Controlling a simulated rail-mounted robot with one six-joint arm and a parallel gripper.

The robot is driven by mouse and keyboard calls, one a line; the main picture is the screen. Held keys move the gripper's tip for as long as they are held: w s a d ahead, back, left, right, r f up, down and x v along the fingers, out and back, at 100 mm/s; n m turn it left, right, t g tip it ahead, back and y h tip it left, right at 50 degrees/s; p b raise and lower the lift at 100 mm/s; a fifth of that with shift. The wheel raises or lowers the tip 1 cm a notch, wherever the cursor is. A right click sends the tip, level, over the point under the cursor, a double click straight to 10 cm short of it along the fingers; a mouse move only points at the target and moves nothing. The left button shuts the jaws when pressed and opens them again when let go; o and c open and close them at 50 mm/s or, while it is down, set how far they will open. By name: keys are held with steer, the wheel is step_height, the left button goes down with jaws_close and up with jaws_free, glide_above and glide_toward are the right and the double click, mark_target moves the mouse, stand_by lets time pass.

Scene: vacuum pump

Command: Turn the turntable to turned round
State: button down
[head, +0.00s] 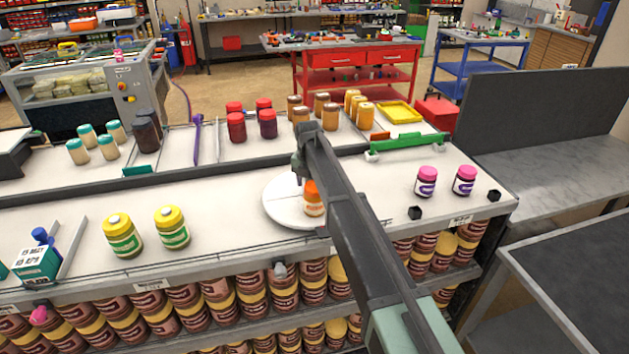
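The turntable (285,207) is a white round disc on the pale bench top, near the middle of the head view. A jar with an orange lid (313,198) stands on its right part, partly covered by my arm. My arm reaches in from the bottom right and crosses over the turntable's right side. My gripper (299,172) is at the arm's far end, above the back of the disc. It is small and dark, and its fingers are not clear enough to show whether they are open or shut. I cannot tell whether it touches the disc.
Two yellow-lidded jars (147,232) stand left of the turntable. Two pink-lidded jars (446,182) stand to the right. A green tool (407,146) lies behind on the right. Several red, brown and orange jars (301,113) stand on the back shelf. Bare bench surrounds the disc.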

stand_by(0.3)
steer(key=c, duration=0.6)
jaws_free()
step_height(320, 180, up, 11)
steer(key=p, duration=1.1)
steer(key=shift+r, duration=0.1)
steer(key=shift+f, duration=0.2)
